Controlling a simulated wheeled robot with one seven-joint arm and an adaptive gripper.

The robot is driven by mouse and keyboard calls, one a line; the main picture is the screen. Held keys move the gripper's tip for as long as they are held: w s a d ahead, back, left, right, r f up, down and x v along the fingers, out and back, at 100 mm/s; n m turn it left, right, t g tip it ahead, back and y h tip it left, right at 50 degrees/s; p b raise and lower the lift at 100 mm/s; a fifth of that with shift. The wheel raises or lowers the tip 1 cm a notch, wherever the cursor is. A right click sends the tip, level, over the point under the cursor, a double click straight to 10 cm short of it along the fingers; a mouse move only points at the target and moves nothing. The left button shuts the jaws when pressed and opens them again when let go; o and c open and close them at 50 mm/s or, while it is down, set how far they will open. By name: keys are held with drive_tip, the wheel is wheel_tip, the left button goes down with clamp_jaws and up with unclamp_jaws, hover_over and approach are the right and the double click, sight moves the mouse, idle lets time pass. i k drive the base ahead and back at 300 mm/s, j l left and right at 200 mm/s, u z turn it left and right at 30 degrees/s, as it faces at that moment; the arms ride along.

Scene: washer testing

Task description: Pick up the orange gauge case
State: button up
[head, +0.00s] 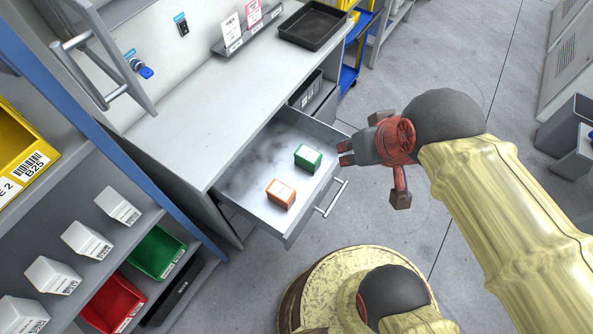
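The orange gauge case (281,194) is a small orange box with a pale top. It lies in the open drawer (247,186), towards the drawer's front left. My gripper (342,152) is at the right of the drawer, near its front right corner and apart from the orange case. A green case (308,158) lies in the same drawer, nearer to my gripper than the orange one.
The drawer's handle (332,199) sticks out at the front. The bench top (210,110) above holds a black tray (313,25) and a card stand. A shelf with white boxes and coloured bins stands at left. Floor shows on the right.

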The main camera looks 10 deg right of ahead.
sight(280, 194)
drive_tip(key=i+l, duration=0.15)
drive_tip(key=l, duration=0.2)
drive_tip(key=i+l, duration=0.1)
drive_tip(key=l, duration=0.2)
drive_tip(key=i+l, duration=0.15)
drive_tip(key=l, duration=0.2)
drive_tip(key=i+l, duration=0.15)
drive_tip(key=l, duration=0.15)
drive_tip(key=u, duration=0.4)
drive_tip(key=l+u, duration=0.15)
drive_tip(key=u, duration=0.25)
drive_tip(key=l+u, duration=0.1)
drive_tip(key=u, duration=0.25)
drive_tip(key=l+u, duration=0.1)
drive_tip(key=u, duration=0.3)
